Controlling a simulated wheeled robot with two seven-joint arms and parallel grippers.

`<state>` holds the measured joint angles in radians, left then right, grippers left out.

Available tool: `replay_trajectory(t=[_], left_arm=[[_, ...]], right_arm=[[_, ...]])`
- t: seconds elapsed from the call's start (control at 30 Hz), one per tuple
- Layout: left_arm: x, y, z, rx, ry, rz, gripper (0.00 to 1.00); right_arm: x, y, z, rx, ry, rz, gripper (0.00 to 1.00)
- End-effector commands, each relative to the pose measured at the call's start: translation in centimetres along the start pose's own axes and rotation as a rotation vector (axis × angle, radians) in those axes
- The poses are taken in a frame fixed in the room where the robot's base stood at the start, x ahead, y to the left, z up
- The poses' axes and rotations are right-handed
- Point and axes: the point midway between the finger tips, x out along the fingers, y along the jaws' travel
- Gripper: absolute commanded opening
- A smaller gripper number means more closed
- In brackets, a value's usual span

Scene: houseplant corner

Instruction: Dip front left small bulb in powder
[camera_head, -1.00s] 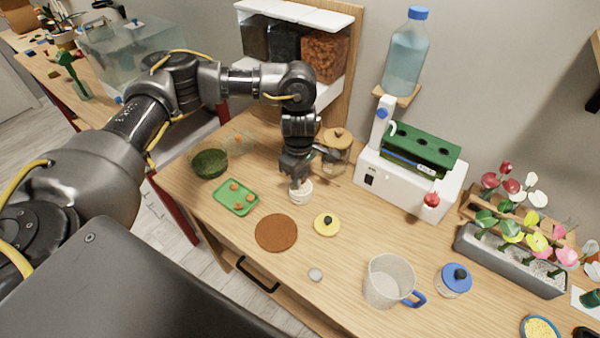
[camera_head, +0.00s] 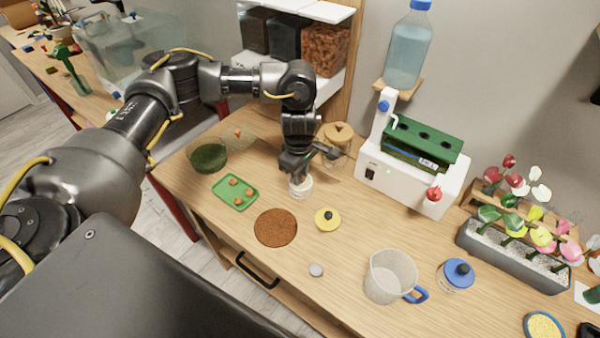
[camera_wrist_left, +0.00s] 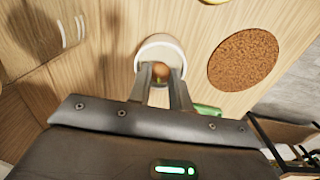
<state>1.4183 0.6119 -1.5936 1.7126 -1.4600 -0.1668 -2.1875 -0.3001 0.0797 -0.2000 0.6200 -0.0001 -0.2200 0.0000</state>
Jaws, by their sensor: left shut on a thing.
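My left gripper (camera_head: 299,179) points down at a small white pot (camera_head: 302,190). In the left wrist view its two fingers (camera_wrist_left: 161,76) are shut on a small brown bulb (camera_wrist_left: 160,70), at the mouth of the white pot (camera_wrist_left: 153,43). The fingers hide part of the bulb, and I cannot tell whether it touches powder inside. A green tray (camera_head: 222,190) to the left holds several orange-brown bulbs (camera_head: 248,191). My right gripper is not in view.
A brown round mat (camera_head: 276,228) and a yellow lid (camera_head: 327,219) lie in front of the pot. A dark green bowl (camera_head: 209,158) stands left, a jar with a wooden lid (camera_head: 338,135) behind. A clear jug (camera_head: 388,277) and a white machine (camera_head: 410,184) stand right.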

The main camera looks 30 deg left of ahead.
Motion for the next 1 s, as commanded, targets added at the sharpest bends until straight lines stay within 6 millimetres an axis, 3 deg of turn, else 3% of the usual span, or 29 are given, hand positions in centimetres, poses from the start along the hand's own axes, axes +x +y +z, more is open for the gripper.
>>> replay_trajectory(t=[1.0], left_arm=[[1.0,0.0,0.0,0.0,0.0,0.0,0.03]], right_arm=[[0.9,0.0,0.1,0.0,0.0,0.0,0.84]])
